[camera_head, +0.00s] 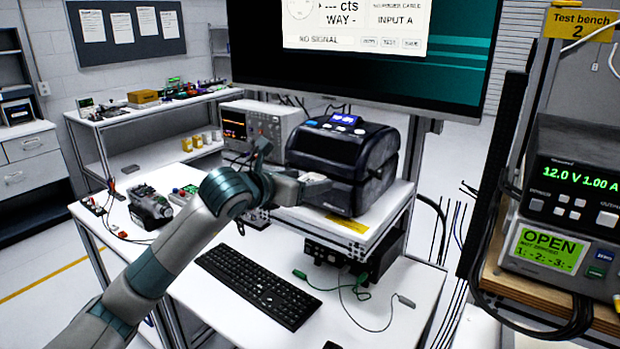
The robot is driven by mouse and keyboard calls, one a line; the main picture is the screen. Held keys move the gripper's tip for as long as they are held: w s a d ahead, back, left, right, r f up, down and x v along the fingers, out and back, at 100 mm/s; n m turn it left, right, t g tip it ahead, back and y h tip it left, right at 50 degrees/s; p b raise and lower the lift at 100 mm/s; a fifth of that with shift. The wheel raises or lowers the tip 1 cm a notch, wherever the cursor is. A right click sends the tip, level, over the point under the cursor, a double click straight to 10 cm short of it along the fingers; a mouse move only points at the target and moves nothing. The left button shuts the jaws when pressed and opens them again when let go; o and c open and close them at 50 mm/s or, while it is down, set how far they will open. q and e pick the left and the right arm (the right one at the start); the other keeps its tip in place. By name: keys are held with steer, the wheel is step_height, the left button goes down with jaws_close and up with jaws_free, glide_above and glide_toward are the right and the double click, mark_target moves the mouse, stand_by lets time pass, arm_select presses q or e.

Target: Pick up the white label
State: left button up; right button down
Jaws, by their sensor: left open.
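A black label printer (345,160) with a lit blue panel stands on a raised white shelf. A small white patch, likely the white label (313,177), shows at the printer's lower front left. My left arm reaches in from the lower left, and my left gripper (318,187) is open right at this patch, in front of the printer. The fingers are small here and partly merge with the patch, so I cannot tell whether they touch it. My right gripper is not in view.
A black keyboard (258,286) and a green cable lie on the white desk below the shelf. An oscilloscope (262,126) stands behind my left arm, and a large monitor (462,62) hangs above. A motor-like device (150,206) sits at left. Instruments (570,190) stand at right.

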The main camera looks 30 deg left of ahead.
arm_select(q)
steer(key=c, duration=1.2)
steer(key=shift+o, duration=0.2)
steer(key=shift+r, duration=0.2)
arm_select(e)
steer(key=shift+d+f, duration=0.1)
